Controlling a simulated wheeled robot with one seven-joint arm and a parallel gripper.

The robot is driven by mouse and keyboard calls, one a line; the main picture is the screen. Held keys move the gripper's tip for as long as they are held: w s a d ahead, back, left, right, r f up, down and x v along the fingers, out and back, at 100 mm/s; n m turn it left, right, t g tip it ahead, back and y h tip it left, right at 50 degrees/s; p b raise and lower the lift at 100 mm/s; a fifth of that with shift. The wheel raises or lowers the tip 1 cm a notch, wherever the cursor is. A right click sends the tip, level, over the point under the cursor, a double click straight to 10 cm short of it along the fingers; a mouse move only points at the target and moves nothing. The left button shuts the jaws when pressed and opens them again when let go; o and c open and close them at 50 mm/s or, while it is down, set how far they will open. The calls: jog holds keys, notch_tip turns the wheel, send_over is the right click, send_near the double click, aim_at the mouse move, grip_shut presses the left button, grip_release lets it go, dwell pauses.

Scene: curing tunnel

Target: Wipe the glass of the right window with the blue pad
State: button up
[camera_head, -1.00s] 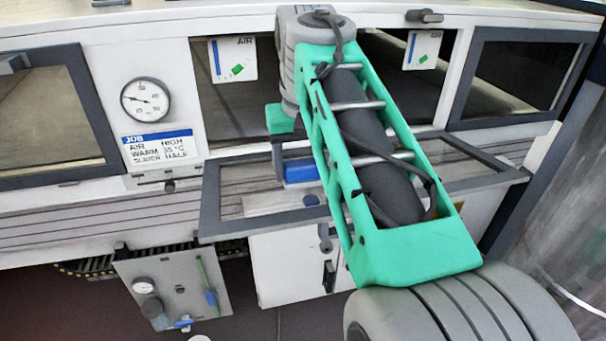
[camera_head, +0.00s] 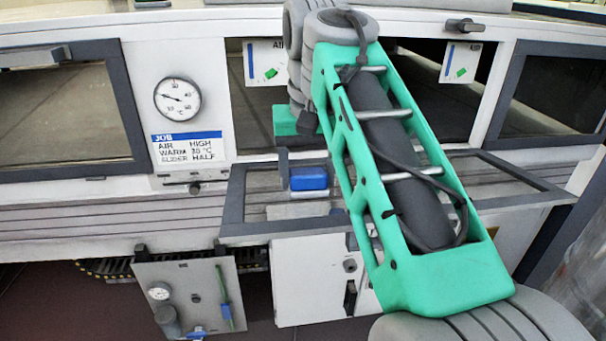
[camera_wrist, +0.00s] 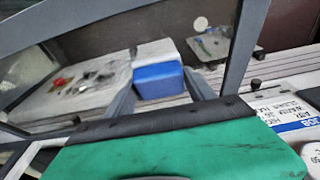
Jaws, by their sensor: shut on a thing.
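The blue pad (camera_head: 309,178) is a small block held out over the lowered, dark-framed glass flap (camera_head: 232,208) at the middle opening. In the wrist view the pad (camera_wrist: 158,82) has a white upper part and sits between the two grey fingers. My gripper (camera_head: 304,164) is shut on it, partly hidden behind my green arm link. Whether the pad touches the glass cannot be told. Another dark-framed window (camera_head: 550,95) stands upright at the far right. The frames do not settle which pane the task calls the right window.
A closed window (camera_head: 65,110) is at the left. Beside it are a round gauge (camera_head: 178,98) and a job card (camera_head: 187,149). Two AIR tags (camera_head: 264,63) hang at the opening. A grey panel (camera_head: 188,295) with a small gauge hangs below.

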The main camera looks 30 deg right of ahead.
jog(key=r+p, duration=0.3)
jog(key=w+r+p, duration=0.1)
jog(key=r+p, duration=0.1)
jog(key=p, duration=0.1)
jog(key=shift+w+d+r, duration=0.15)
jog(key=shift+r, duration=0.25)
jog(key=r+p, duration=0.3)
jog(key=shift+w+d+r, duration=0.1)
jog(key=shift+w, duration=0.25)
